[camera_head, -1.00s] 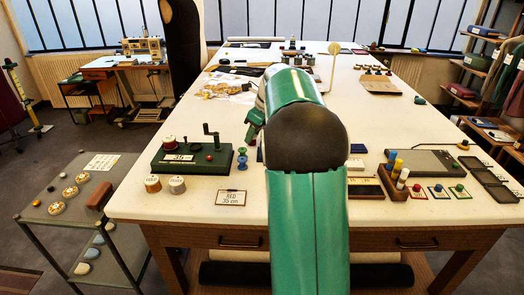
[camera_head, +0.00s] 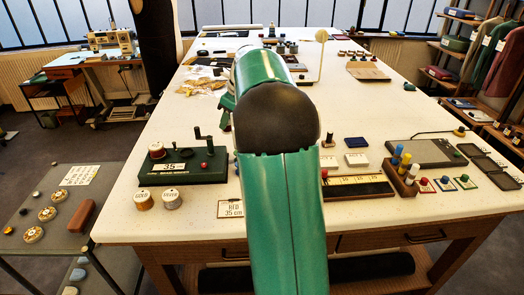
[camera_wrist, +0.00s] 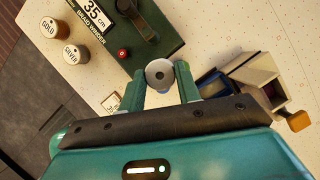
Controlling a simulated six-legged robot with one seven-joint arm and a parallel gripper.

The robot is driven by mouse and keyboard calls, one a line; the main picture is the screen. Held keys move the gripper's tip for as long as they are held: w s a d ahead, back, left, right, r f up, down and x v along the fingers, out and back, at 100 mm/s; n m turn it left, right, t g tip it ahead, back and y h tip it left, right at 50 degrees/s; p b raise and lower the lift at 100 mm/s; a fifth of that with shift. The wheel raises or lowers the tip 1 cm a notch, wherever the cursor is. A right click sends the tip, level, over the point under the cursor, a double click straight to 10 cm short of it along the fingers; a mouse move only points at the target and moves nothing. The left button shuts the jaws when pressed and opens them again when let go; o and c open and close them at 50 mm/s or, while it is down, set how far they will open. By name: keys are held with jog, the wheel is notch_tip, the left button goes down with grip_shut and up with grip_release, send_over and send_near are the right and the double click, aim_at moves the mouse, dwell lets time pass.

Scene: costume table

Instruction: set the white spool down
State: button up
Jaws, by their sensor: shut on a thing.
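In the wrist view my gripper (camera_wrist: 159,77) is shut on a round spool, the white spool (camera_wrist: 151,74). Its pale grey-white top disc with a dark centre hole faces the camera, between the two green fingers. A little blue shows just below the disc; I cannot tell whether it is part of the spool. The spool is beside the green winder (camera_wrist: 152,50) near its red button. Its underside is hidden, so I cannot tell whether it touches the table. In the head view my arm hides the spool and fingertips.
The winder (camera_head: 205,173) stands at the front left of the white table (camera_head: 300,110). A peg rack (camera_head: 402,180) and grey pad (camera_head: 425,153) stand right.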

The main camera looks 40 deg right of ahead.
jog(key=s+d+f, duration=0.1)
jog(key=d+f, duration=0.2)
jog(key=d, duration=0.1)
jog(key=s+d+f, duration=0.1)
jog(key=d+f, duration=0.2)
jog(key=d, duration=0.1)
jog(key=s+d+f, duration=0.1)
jog(key=d+f, duration=0.2)
jog(key=d, duration=0.1)
jog(key=shift+s+f, duration=0.15)
jog(key=shift+s, duration=0.2)
jog(key=shift+s+d+f, duration=0.3)
jog(key=shift+f, duration=0.05)
jog(key=f, duration=0.2)
jog(key=shift+w+d+f, duration=0.1)
jog(key=shift+d+f, duration=0.15)
jog(key=shift+f, duration=0.55)
jog(key=shift+f, duration=0.1)
jog(key=o, duration=0.7)
jog(key=shift+o, duration=0.2)
